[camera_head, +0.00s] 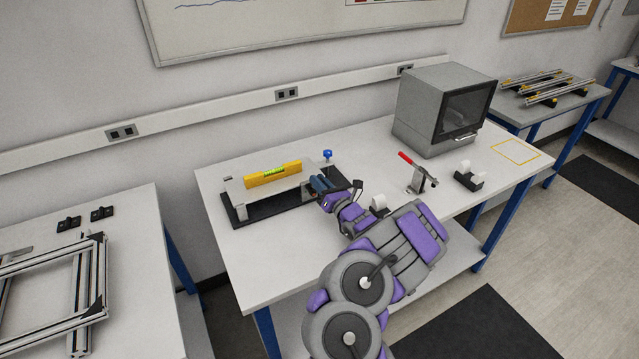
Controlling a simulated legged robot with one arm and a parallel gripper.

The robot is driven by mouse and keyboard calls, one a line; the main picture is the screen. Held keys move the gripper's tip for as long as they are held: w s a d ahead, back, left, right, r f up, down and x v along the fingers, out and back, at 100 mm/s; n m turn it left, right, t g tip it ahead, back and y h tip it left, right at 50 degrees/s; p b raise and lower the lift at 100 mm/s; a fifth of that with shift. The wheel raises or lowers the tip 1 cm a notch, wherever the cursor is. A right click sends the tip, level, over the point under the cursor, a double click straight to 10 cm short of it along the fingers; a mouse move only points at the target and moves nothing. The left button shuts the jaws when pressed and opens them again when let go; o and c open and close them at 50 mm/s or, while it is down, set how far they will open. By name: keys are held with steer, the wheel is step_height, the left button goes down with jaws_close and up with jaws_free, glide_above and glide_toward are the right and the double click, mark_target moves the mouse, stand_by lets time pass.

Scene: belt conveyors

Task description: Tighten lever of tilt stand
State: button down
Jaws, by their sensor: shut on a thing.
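The tilt stand (230,190) is on the middle table, a light plate above a black base (282,203). A yellow spirit level (273,173) lies along the top of the plate. A blue knob (327,154) stands up at the stand's back right. My gripper (325,187) is at the right end of the stand, shut on what appears to be its lever. The lever itself is mostly hidden by my gripper and arm, so its angle cannot be told.
To the right on the same table are a red-handled clamp (414,167), a tape dispenser (468,178), a white roll (379,202) and a grey oven-like box (437,112). An aluminium frame (85,290) lies on the left table. The table's front left is clear.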

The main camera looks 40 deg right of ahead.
steer(key=c, duration=1.2)
jaws_free()
steer(key=shift+d+f, duration=0.1)
steer(key=shift+o, duration=0.2)
steer(key=s+f+p, duration=0.1)
steer(key=s, duration=0.4)
steer(key=s+a+f+p, duration=0.1)
steer(key=s+p, duration=0.1)
steer(key=s, duration=0.4)
steer(key=s+f+p, duration=0.1)
steer(key=s, duration=0.5)
steer(key=shift+a+p, duration=0.2)
steer(key=shift+p, duration=0.1)
